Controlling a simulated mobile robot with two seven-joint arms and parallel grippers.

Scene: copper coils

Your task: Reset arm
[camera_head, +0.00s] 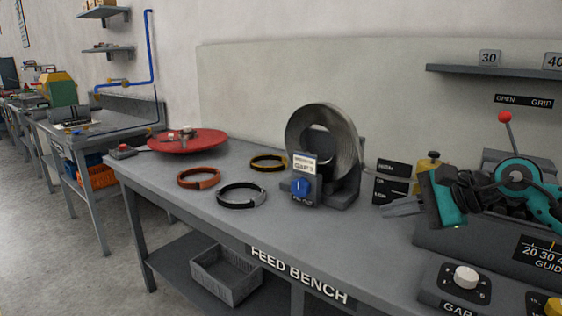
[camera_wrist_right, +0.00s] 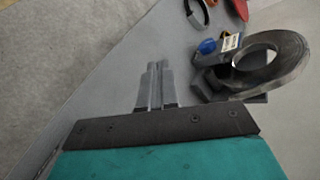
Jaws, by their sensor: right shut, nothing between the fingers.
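My right gripper (camera_head: 402,208) hangs over the right part of the grey feed bench (camera_head: 330,236), to the right of the large steel coil. Its two grey fingers lie together with nothing between them. The closed fingers also show in the right wrist view (camera_wrist_right: 155,86), above the bench and apart from the coil. The teal and black right arm comes in from the right edge of the head view. My left gripper is in neither view.
The steel coil (camera_head: 351,140) stands upright on the bench behind a blue-knobbed box (camera_head: 303,185). Orange (camera_head: 199,178), black (camera_head: 241,195) and yellow (camera_head: 268,163) rings and a red turntable (camera_head: 188,142) lie to the left. A knob box (camera_head: 463,284) sits in front.

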